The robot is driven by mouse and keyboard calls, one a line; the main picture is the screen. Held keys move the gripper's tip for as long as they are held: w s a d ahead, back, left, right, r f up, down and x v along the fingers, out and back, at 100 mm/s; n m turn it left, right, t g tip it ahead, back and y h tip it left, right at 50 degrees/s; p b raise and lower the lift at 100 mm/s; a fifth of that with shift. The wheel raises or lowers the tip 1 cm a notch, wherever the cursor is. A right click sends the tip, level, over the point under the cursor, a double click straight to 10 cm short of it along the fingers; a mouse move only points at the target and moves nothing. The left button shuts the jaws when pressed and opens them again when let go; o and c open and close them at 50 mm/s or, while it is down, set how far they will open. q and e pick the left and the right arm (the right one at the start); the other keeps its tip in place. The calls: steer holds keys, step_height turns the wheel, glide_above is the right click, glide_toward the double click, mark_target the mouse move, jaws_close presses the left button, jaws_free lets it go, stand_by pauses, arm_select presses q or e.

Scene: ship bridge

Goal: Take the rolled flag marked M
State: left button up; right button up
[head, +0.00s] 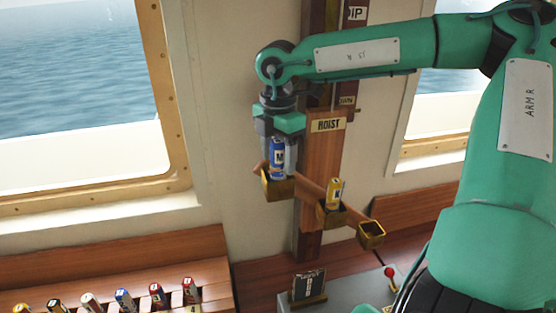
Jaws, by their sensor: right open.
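A blue rolled flag (277,158) with a letter that looks like M stands upright in the left brass cup (278,190) of the hoist's slanted wooden arm. My right gripper (278,170) points down over it, its open fingers on either side of the roll. I cannot tell whether the fingers touch it. A yellow rolled flag (334,192) with a dark letter, perhaps K, stands in the middle cup (331,217). The right cup (371,235) looks empty. My left gripper is out of view.
A wooden rack (130,262) at the lower left holds several rolled flags. The hoist post with its HOIST plate (328,125) stands right behind my right gripper. A red-knobbed lever (390,271) and a small dark board (308,286) stand below the cups.

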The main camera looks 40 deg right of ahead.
steer(key=shift+a, duration=0.1)
steer(key=shift+c, duration=0.7)
steer(key=c, duration=0.9)
steer(key=shift+c, duration=0.2)
steer(key=shift+r, duration=0.15)
